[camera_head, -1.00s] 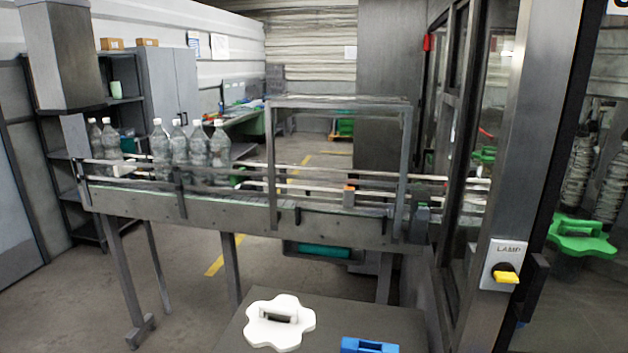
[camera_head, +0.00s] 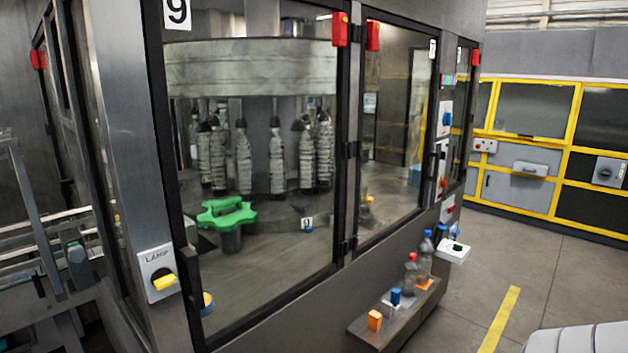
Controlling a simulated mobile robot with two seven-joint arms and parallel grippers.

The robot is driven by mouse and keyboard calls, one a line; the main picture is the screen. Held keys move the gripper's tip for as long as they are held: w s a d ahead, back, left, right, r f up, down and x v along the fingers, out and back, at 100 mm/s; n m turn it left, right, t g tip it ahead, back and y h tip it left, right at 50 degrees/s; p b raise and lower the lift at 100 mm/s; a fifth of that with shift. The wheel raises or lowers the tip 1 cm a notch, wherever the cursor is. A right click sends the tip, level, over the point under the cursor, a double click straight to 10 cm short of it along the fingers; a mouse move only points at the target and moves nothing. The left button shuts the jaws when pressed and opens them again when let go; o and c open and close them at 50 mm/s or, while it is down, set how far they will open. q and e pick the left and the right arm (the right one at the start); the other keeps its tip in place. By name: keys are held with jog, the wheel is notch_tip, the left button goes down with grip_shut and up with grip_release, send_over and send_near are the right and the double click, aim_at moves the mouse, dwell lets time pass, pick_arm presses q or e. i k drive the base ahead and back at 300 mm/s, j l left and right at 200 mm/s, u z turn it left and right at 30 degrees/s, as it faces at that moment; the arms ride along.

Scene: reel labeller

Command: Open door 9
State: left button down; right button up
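Door 9 (camera_head: 262,190) is a large glazed panel in a dark frame, marked with a white "9" label (camera_head: 177,13) at its upper left. It looks shut. Through its glass I see a machine carousel and a green star-shaped part (camera_head: 227,214). A dark handle-like edge with a round blue and yellow knob (camera_head: 207,303) is at its lower left. Hinges sit on its right edge, and a red block (camera_head: 340,28) is at its upper right. Neither of my grippers is in view.
A low shelf (camera_head: 395,320) with bottles and small blocks juts out at lower right. A conveyor (camera_head: 50,250) is at left. Clear floor (camera_head: 560,270) lies to the right, before yellow-framed cabinets.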

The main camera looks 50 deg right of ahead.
aim_at(178, 14)
jog(key=z, duration=1.25)
